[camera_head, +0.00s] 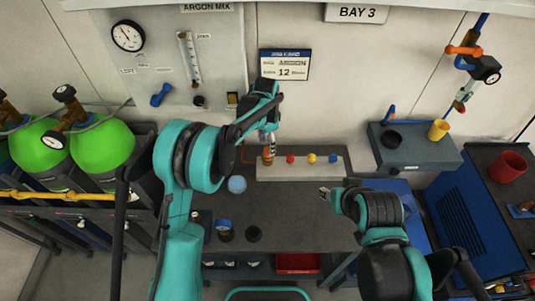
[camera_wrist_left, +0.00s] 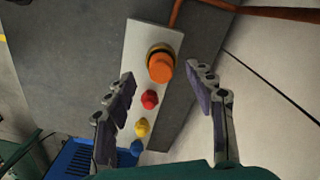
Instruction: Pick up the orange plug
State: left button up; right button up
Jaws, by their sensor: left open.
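The orange plug (camera_head: 267,158) stands at the left end of a pale strip (camera_head: 300,171) on the bench, partly hidden by my left gripper in the head view. My left gripper (camera_head: 269,139) is just above it, pointing down. In the left wrist view, the orange plug (camera_wrist_left: 160,67) shows between the two spread fingers of my left gripper (camera_wrist_left: 160,74), near their tips, and a gap shows on both sides. Nothing is held. My right gripper (camera_head: 325,193) hangs over the bench to the right; its finger state is too small to tell.
Red (camera_head: 290,159), yellow (camera_head: 312,158) and blue (camera_head: 332,158) plugs stand in a row on the strip, right of the orange one. A blue ball-like object (camera_head: 237,184) sits on the bench at left.

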pick_arm(q)
notch_tip(320, 180, down, 4)
jog(key=shift+w+d, duration=0.15)
jog(key=c, duration=1.1)
jog(key=shift+r, duration=0.15)
